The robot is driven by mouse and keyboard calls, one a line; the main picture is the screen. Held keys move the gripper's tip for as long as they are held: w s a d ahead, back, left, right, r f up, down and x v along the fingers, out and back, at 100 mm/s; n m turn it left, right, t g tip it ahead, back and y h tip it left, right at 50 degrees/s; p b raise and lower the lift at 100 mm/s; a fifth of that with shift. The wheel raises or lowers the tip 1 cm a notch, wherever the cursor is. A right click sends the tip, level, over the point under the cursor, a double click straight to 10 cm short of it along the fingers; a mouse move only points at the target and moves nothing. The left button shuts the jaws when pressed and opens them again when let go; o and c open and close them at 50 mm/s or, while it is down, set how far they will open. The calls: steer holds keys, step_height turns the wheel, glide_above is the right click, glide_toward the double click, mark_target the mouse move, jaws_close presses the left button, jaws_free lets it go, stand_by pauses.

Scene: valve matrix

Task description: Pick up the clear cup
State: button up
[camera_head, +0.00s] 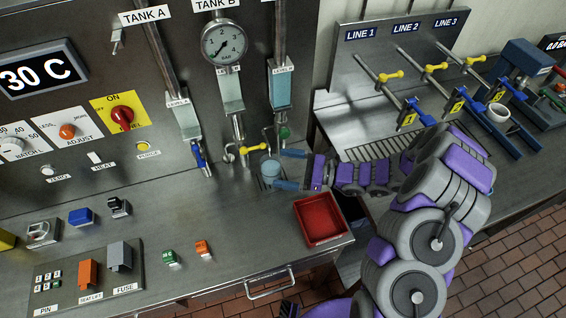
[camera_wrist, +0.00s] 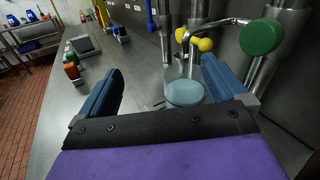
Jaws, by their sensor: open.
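The clear cup (camera_head: 270,170) stands upright on the counter below the tank pipes, and pale blue shows in it. My gripper (camera_head: 286,169) reaches in from the right with its blue fingers open, the fingertips close to the cup on either side. In the wrist view, the cup (camera_wrist: 185,92) is between the open fingers of my gripper (camera_wrist: 161,70), nearer the right finger. I cannot tell whether a finger touches it. The right finger hides a little of the space beside the cup.
Yellow-handled valve (camera_head: 252,149) and metal pipes are close behind and above the cup. A green round knob (camera_wrist: 262,37) is at the upper right in the wrist view. A red tray (camera_head: 320,220) lies at the counter's front edge.

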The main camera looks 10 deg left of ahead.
mark_target(271, 164)
steer(key=w+d+f+m+t, duration=0.1)
steer(key=w+d+f+m, duration=0.1)
steer(key=f, duration=0.1)
steer(key=shift+w+f+t, duration=0.2)
steer(key=shift+w+t, duration=0.05)
steer(key=shift+t, duration=0.15)
steer(key=shift+w+a+f, duration=0.1)
steer(key=shift+w+f, duration=0.05)
steer(key=a, duration=0.2)
steer(key=a+b, duration=0.1)
steer(key=a, duration=0.3)
steer(key=shift+w+a+f+b, duration=0.15)
steer(key=shift+f+b, duration=0.1)
steer(key=shift+b, duration=0.05)
steer(key=shift+w+a+r, duration=0.1)
steer(key=shift+a, duration=0.45)
steer(key=shift+c, duration=0.3)
steer(key=c, duration=1.2)
steer(key=shift+r, duration=0.1)
steer(key=shift+c, duration=0.2)
